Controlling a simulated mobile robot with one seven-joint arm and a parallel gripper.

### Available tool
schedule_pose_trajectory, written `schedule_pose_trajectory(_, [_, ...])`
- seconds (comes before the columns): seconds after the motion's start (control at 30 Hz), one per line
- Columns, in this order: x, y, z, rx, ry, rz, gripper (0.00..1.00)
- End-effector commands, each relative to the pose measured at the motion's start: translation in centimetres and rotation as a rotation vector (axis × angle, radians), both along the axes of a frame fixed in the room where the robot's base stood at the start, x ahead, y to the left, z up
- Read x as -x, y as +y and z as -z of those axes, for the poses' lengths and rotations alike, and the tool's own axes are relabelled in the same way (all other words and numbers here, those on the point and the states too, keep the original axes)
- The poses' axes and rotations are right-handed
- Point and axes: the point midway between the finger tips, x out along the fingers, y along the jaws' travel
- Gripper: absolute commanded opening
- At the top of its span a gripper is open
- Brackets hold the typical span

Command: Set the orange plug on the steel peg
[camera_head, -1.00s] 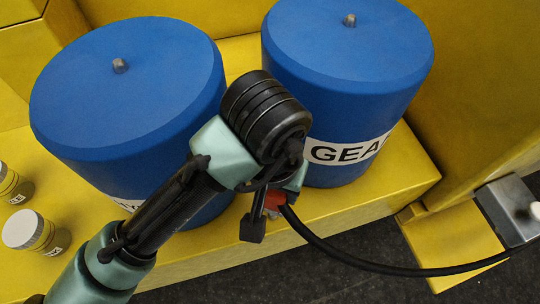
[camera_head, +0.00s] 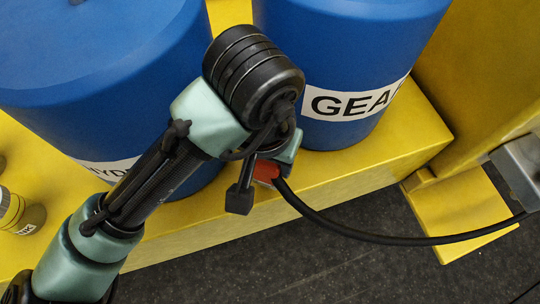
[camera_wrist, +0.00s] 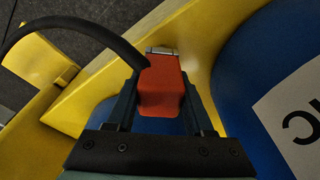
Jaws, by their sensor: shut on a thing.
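The orange plug (camera_wrist: 161,88) sits between the two fingers of my gripper (camera_wrist: 162,92) in the wrist view. The gripper is shut on it. A grey metal end shows at the plug's far tip. A black cable (camera_wrist: 90,28) curves away from the plug. In the head view the plug (camera_head: 266,171) is a small red-orange patch below my wrist, partly hidden by my gripper. It is in front of the two blue drums, above or near the yellow ledge's front edge. I cannot identify the steel peg; only a tiny grey tip (camera_head: 76,2) shows on the left drum's top.
The left blue drum (camera_head: 90,60) and the right blue drum (camera_head: 350,45), marked "GEA", stand close behind my wrist on the yellow ledge (camera_head: 330,190). The cable (camera_head: 350,236) runs to a grey box (camera_head: 520,170) at right. Dark floor lies in front.

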Motion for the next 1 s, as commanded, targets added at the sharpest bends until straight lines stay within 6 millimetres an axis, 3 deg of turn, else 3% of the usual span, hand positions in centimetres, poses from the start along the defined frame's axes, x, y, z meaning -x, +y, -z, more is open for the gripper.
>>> schedule_pose_trajectory(1.0, [0.1, 0.0, 1.0, 0.000, -0.003, 0.000, 0.00])
